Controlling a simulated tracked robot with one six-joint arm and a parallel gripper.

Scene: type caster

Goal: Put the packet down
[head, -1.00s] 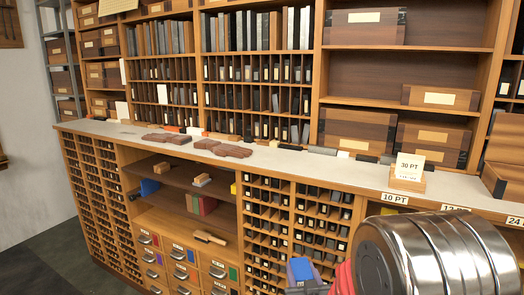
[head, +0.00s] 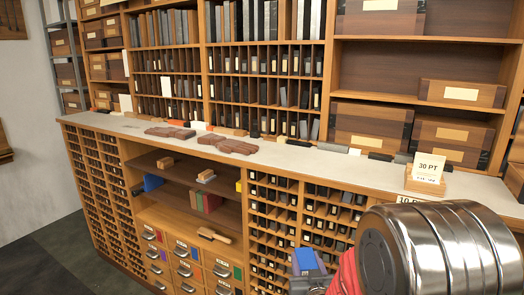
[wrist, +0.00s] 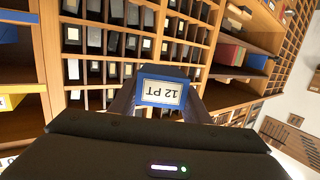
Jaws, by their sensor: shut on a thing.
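The packet (wrist: 162,92) is blue with a white label reading "12 PT", which appears upside down in the wrist view. My gripper (wrist: 160,100) is shut on it, with a dark finger on each side. In the head view the blue packet (head: 305,262) shows at the bottom, in front of the small compartments and below the counter. My metal arm hides much of that corner, and the fingers are hard to make out there.
A long pale counter (head: 290,156) carries brown blocks (head: 228,144) and a "30 PT" card on a wooden stand (head: 425,182). Below are an open shelf (head: 188,216) with a brush, and labelled drawers (head: 187,271).

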